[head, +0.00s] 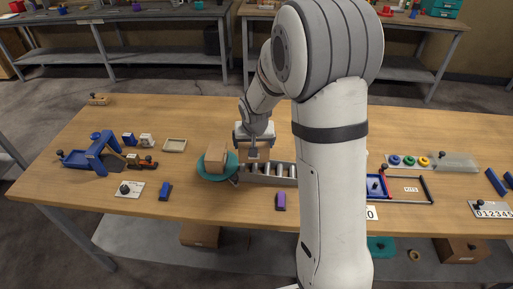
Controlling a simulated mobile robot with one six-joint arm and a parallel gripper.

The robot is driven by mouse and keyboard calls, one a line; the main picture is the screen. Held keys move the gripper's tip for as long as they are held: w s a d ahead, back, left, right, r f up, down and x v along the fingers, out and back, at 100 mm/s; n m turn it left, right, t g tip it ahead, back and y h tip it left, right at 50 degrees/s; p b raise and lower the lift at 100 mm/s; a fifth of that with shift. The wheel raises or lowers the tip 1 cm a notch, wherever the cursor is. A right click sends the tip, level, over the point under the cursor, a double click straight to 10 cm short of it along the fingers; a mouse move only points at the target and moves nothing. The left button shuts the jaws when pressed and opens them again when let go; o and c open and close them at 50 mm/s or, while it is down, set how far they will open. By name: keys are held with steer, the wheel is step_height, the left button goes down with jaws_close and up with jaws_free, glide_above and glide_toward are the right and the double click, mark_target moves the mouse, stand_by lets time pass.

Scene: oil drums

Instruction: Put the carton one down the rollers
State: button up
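A brown carton (216,156) sits on a round teal turntable or dish (231,172) left of the picture's middle. A grey roller track (268,174) with metal rollers starts just right of it and runs right until my arm hides it. My gripper (255,153) points down above the left part of the rollers, to the right of the carton and apart from it. Its fingertips are small and dark here, and I cannot tell whether they are open or shut or hold anything.
A blue ramp device (95,152) and a small tray (175,145) are at left. A blue tray (376,187) and coloured rings (409,161) are at right. The table's front left is mostly clear.

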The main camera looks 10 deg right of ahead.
steer(key=shift+w+d+r+m+h+b, duration=0.2)
steer(key=shift+w+r+m+h+b, duration=0.2)
steer(key=shift+m+b, duration=0.5)
steer(key=shift+s+f+b, duration=0.1)
steer(key=shift+f+b, duration=1.05)
steer(key=shift+f, duration=1)
steer(key=shift+f+b, duration=0.95)
steer(key=shift+b, duration=0.1)
